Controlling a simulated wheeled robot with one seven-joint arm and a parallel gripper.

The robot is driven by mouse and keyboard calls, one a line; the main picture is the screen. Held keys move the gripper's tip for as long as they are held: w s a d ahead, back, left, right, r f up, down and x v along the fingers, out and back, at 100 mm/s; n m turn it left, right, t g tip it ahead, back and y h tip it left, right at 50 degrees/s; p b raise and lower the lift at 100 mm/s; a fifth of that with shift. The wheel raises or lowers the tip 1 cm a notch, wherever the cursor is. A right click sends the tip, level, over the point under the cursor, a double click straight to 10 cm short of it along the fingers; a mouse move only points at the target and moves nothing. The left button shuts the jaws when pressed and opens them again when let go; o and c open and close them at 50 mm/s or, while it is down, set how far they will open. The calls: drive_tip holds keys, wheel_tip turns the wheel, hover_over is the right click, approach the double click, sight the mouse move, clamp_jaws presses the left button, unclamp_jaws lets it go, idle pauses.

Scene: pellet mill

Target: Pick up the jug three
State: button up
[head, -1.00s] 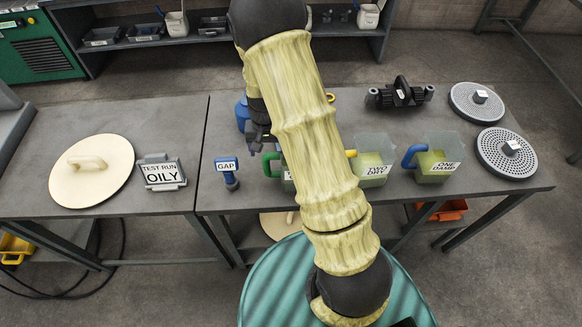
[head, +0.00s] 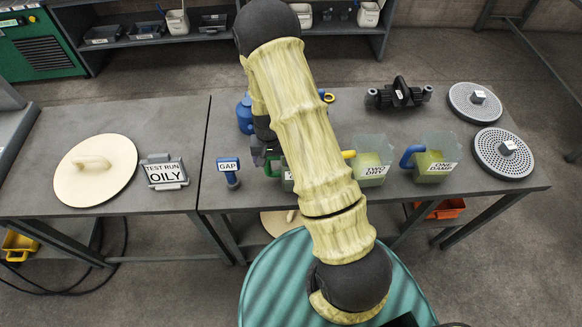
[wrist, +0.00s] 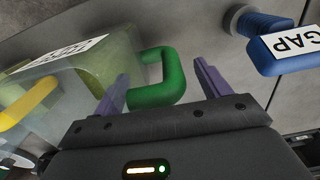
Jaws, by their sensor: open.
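The jug with the green handle is mostly hidden behind my arm in the head view, where its green handle (head: 273,168) and a sliver of label show. In the wrist view its clear body (wrist: 105,65) is at the left, with a white label too skewed to read. Its green handle (wrist: 170,75) stands out toward the right. My gripper (wrist: 161,72) is open, with one purple finger on each side of the handle; I cannot tell whether either touches it. In the head view my gripper (head: 264,153) is partly hidden beside the handle.
Jug two (head: 370,167), with a yellow handle, stands close to the right of the green-handled jug. Jug one (head: 434,163), with a blue handle, is farther right. A blue GAP gauge (head: 229,172) stands left of the gripper. A blue container (head: 244,115) is behind.

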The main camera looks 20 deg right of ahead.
drive_tip(key=c, duration=1.5)
drive_tip(key=shift+o, duration=0.2)
drive_tip(key=shift+r, duration=0.1)
wheel_tip(320, 180, up, 10)
drive_tip(key=b, duration=0.2)
drive_tip(key=shift+b, duration=0.35)
drive_tip(key=o, duration=0.6)
clamp_jaws()
